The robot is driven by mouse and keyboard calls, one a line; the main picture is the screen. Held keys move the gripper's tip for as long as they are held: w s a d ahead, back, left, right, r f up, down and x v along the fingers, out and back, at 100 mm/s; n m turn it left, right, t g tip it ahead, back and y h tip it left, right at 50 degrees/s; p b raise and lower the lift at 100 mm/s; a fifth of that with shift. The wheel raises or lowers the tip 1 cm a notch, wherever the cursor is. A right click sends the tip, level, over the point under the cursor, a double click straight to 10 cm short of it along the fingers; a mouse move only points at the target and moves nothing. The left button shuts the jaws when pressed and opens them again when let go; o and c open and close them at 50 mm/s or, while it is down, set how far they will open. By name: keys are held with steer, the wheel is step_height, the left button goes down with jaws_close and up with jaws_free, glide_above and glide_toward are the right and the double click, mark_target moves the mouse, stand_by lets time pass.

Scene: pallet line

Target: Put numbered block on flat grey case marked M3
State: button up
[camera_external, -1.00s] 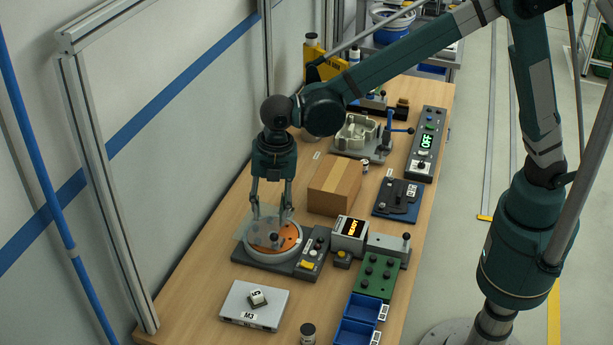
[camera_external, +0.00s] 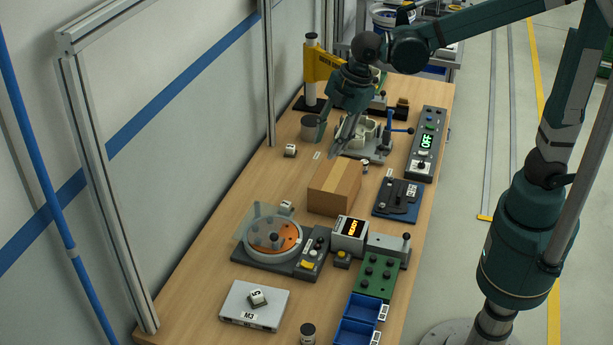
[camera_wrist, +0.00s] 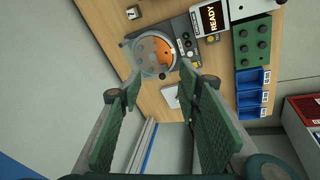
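The flat grey case marked M3 (camera_external: 240,312) lies at the near end of the table. A white numbered block (camera_external: 258,297) sits tilted on its top. Another small white block (camera_external: 287,206) is at the back edge of the turntable, and a third (camera_external: 290,150) is on bare wood further back. A block with a 7 (camera_wrist: 131,13) shows at the top of the wrist view. My gripper (camera_external: 335,148) is above the table behind the cardboard box, fingers spread and empty. In the wrist view its green fingers are wide apart, with part of the pale case (camera_wrist: 171,95) between them.
The turntable (camera_external: 248,256) with an orange disc and clear guard stands behind the case. The cardboard box (camera_external: 335,188), READY display (camera_external: 350,232), green panel (camera_external: 376,277) and blue bins (camera_external: 356,320) are nearby. A grey fixture (camera_external: 375,150) stands close to my gripper.

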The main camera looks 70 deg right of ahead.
steer(key=s+d+f+m+t, duration=0.1)
steer(key=s+d+m+t, duration=0.1)
steer(key=s+d+m, duration=0.4)
steer(key=s+d+f+m+t+h, duration=0.1)
steer(key=s+d+m, duration=0.6)
steer(key=s+d, duration=0.7)
steer(key=s, duration=0.3)
steer(key=shift+d+f+m+t, duration=0.3)
steer(key=shift+f+t, duration=0.1)
